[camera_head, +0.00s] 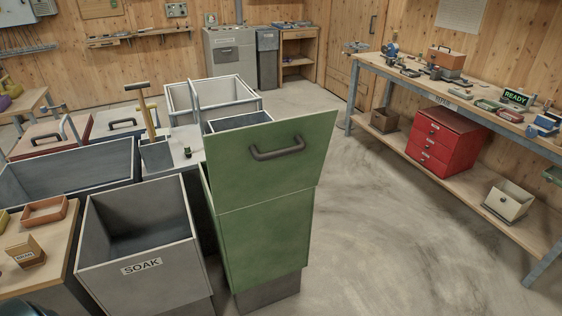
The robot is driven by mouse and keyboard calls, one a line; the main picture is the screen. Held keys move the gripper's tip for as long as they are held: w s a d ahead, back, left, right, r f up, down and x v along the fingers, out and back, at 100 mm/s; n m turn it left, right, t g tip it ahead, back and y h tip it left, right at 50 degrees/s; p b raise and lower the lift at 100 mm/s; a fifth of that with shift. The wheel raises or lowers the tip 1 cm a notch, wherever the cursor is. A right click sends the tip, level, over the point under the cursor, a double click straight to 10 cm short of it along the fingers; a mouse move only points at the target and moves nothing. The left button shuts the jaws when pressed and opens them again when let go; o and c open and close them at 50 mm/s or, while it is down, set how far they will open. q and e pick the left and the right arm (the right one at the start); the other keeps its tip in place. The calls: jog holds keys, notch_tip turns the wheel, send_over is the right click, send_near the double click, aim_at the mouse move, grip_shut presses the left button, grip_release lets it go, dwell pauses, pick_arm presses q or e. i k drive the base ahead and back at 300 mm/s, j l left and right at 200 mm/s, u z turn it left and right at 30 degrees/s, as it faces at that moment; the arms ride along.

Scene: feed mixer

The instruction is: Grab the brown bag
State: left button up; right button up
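A small brown bag (25,251) with a pale label stands on a wooden table at the lower left. Its label is too small to read surely. An open orange-brown tray (45,211) lies just behind it on the same table. Neither of my grippers can be made out in this view. A dark shape at the bottom left edge is cut off, and I cannot tell what it is.
An open grey bin marked SOAK (141,266) stands right of the table. A tall green bin (263,240) with a raised front panel stands beside it. A workbench (480,118) with a red drawer cabinet (441,140) runs along the right. The middle floor is clear.

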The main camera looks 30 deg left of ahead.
aim_at(25, 251)
jog(key=u, duration=2.65)
